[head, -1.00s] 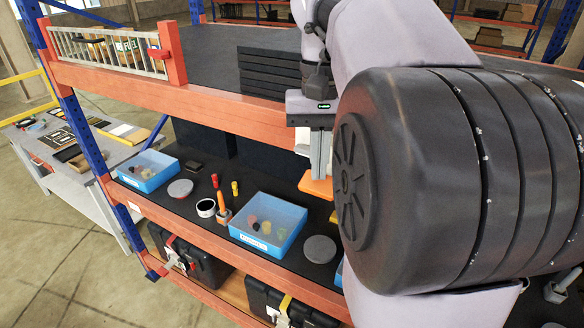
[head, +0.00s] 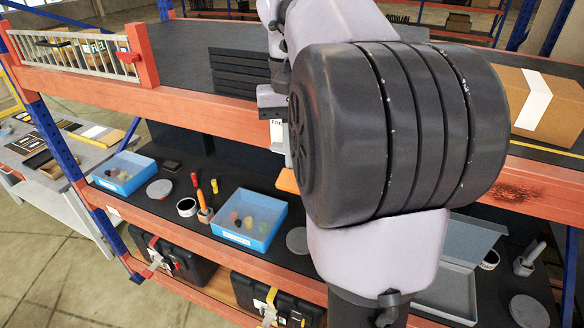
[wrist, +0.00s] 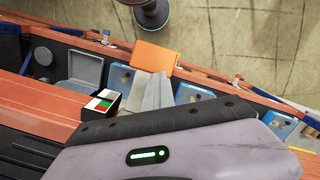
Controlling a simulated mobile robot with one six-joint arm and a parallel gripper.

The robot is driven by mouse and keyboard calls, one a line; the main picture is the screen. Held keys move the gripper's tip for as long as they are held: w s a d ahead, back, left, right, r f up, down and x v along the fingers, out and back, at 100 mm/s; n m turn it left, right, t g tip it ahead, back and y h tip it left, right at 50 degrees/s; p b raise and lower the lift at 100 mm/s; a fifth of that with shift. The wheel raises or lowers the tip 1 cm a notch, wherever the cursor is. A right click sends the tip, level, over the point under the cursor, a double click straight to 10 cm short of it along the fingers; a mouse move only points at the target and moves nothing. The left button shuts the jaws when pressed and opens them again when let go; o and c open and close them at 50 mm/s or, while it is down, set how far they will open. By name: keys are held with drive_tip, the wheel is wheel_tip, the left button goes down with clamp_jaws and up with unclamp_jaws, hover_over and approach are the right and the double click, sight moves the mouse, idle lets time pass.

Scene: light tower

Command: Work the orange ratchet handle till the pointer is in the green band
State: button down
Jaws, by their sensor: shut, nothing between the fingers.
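The orange handle (wrist: 155,57) is a flat orange block just beyond my fingertips in the wrist view. In the head view only a small part of the orange handle (head: 287,180) shows, left of my arm. My gripper (wrist: 152,78) is shut and empty, its grey fingers side by side and pointing at the handle. I cannot tell whether they touch it. A dark box (wrist: 102,102) with white, red and green patches on top sits left of the fingers in the wrist view. No pointer can be made out. My arm hides most of the gripper in the head view.
Blue bins (head: 248,222) and small items stand on the dark lower shelf. An orange beam (head: 190,100) runs along the upper shelf's front edge. A cardboard box (head: 545,105) stands at the upper right. Black cases (head: 275,300) lie below.

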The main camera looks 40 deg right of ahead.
wheel_tip(320, 180, up, 16)
drive_tip(key=w+d+p, duration=0.1)
drive_tip(key=p, duration=0.7)
drive_tip(key=shift+w+d+r, duration=0.15)
drive_tip(key=shift+w+r, duration=0.05)
drive_tip(key=s+a+f, duration=0.2)
drive_tip(key=s+f, duration=0.1)
drive_tip(key=f, duration=0.4)
drive_tip(key=shift+a+f, duration=0.25)
drive_tip(key=shift+f, duration=0.1)
drive_tip(key=shift+d+f, duration=0.1)
drive_tip(key=b, duration=0.5)
hover_over(294, 181)
drive_tip(key=f, duration=0.6)
drive_tip(key=shift+w+d+f, duration=0.15)
drive_tip(key=shift+w+f, duration=0.1)
drive_tip(key=shift+f, duration=0.25)
